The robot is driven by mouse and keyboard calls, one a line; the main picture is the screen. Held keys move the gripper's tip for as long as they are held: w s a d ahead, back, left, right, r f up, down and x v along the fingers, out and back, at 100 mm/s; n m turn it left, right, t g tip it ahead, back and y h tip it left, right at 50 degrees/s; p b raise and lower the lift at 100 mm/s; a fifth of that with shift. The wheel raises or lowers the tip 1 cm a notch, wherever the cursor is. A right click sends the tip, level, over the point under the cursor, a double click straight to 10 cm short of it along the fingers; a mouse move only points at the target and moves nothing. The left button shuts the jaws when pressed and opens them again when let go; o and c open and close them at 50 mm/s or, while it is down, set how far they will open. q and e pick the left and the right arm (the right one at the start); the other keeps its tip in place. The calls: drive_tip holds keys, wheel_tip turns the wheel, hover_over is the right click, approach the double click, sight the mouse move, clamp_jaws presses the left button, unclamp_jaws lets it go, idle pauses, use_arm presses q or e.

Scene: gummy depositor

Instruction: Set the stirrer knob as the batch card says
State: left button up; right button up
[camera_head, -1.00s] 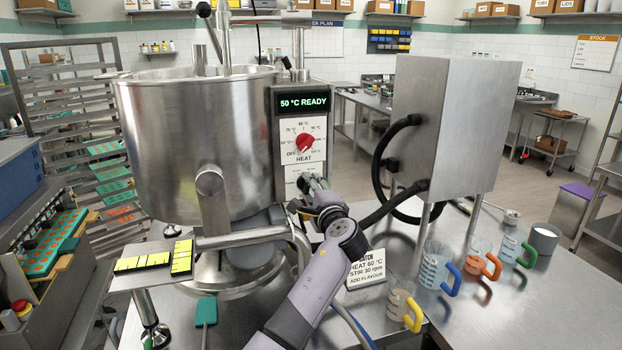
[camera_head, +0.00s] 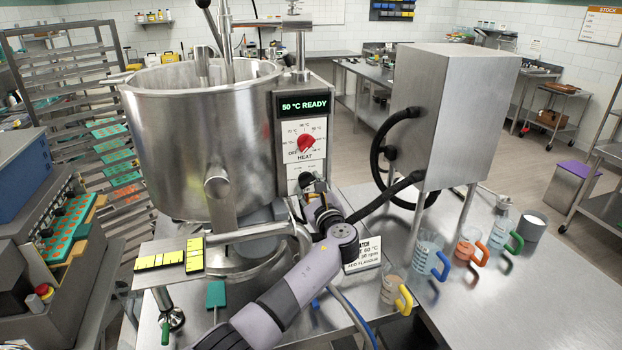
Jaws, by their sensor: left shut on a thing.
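The steel kettle's control panel (camera_head: 301,112) shows "50 °C READY" on its display. Below it is a red heat knob (camera_head: 306,143) on a white dial marked HEAT. A second, lower plate (camera_head: 294,172) is mostly covered by my left gripper (camera_head: 310,183). The gripper is shut there on what appears to be the stirrer knob, which is hidden, so its setting cannot be read. The batch card (camera_head: 362,255) stands behind my left forearm and is partly covered; in the earlier frame it read heat 60 °C, stir 30 rpm, add flavour. My right gripper is not in view.
The kettle (camera_head: 190,140) stands left of the panel. A steel box on legs (camera_head: 465,110) with black hoses is to the right. Jugs with yellow (camera_head: 393,290), blue (camera_head: 428,255), orange (camera_head: 468,243) and green (camera_head: 503,235) handles line the bench. The front right bench is clear.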

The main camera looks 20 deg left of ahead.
use_arm(q)
drive_tip(key=m+p, duration=0.1)
drive_tip(key=m, duration=0.1)
drive_tip(key=shift+m, duration=0.3)
drive_tip(key=shift+s+a+f+m+p, duration=0.1)
drive_tip(key=shift+m+p, duration=0.1)
drive_tip(key=shift+m, duration=0.35)
drive_tip(key=shift+f+m+p, duration=0.1)
drive_tip(key=shift+m+p, duration=0.1)
drive_tip(key=shift+m, duration=0.35)
drive_tip(key=o, duration=1.2)
drive_tip(key=shift+r, duration=0.1)
drive_tip(key=shift+c, duration=0.2)
drive_tip(key=v, duration=1.2)
